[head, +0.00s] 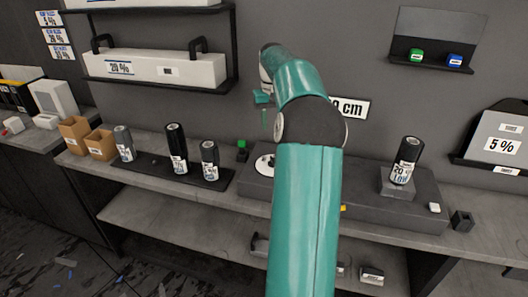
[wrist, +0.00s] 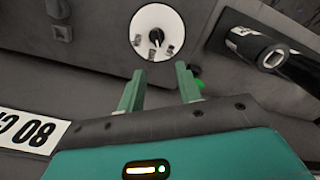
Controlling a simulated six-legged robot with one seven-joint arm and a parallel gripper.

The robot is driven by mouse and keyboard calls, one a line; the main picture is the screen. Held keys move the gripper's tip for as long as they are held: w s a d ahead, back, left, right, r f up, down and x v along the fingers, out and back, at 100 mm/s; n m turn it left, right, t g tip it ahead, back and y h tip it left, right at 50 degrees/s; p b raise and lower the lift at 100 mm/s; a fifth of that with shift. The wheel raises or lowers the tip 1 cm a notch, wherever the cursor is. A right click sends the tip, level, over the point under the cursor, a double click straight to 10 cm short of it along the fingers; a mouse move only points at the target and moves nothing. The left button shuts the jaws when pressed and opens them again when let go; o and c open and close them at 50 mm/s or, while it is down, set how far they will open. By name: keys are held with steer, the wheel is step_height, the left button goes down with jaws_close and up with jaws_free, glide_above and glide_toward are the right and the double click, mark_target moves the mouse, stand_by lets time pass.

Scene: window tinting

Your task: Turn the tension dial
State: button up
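The dial is a round white disc with a black pointer knob and small markings around it. It shows near the top middle of the wrist view (wrist: 156,30), and in the head view (head: 264,163) it sits on a dark grey block, partly hidden by my arm. My gripper (wrist: 158,84) has its two green fingers apart with nothing between them. In the wrist view the fingers point toward the dial and appear apart from it. In the head view my gripper (head: 263,100) is small, above the dial and partly hidden by my arm.
A green button (head: 242,144) is left of the dial. Several dark rolls (head: 176,148) stand on a black tray to the left. Another roll (head: 405,160) stands on a grey block at right.

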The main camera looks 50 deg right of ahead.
steer(key=f, duration=0.8)
steer(key=s+f, duration=0.1)
steer(key=f, duration=0.3)
steer(key=shift+s+f, duration=0.1)
steer(key=shift+f, duration=0.65)
jaws_close()
